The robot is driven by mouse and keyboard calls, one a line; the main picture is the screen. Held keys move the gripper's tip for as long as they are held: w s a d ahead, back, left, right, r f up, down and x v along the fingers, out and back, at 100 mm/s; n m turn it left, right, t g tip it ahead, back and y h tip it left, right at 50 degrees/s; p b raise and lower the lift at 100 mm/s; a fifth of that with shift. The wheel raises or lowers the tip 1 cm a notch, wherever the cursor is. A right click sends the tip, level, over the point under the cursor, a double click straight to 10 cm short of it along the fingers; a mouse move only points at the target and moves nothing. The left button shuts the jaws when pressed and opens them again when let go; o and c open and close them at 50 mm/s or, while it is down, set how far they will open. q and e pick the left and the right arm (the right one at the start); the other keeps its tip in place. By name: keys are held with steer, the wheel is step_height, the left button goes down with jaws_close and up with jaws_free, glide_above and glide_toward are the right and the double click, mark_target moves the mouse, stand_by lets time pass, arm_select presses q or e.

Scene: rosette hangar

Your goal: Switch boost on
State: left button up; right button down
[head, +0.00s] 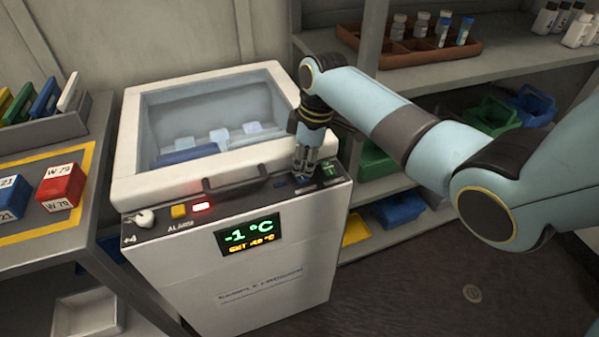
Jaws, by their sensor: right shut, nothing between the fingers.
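A white chest freezer (270,285) stands in the middle, with a dark control panel strip along its top front edge. My right gripper (302,176) points down at the right end of the strip, shut and empty. Its fingertips are at or just above the panel; I cannot tell if they touch. Beside it is a small green-marked part (330,170), its label too small to read. The boost switch is not clearly visible and may be partly hidden by the gripper. My left gripper is not in view.
A dark handle (236,182) stands out at the front. Shelves with bins and a vial tray (410,57) are behind my right arm.

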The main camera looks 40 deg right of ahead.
mark_target(304, 179)
steer(key=shift+f+b, duration=0.65)
steer(key=shift+f, duration=0.5)
stand_by(0.9)
steer(key=shift+r, duration=0.1)
step_height(304, 179, up, 7)
steer(key=p, duration=0.8)
stand_by(0.4)
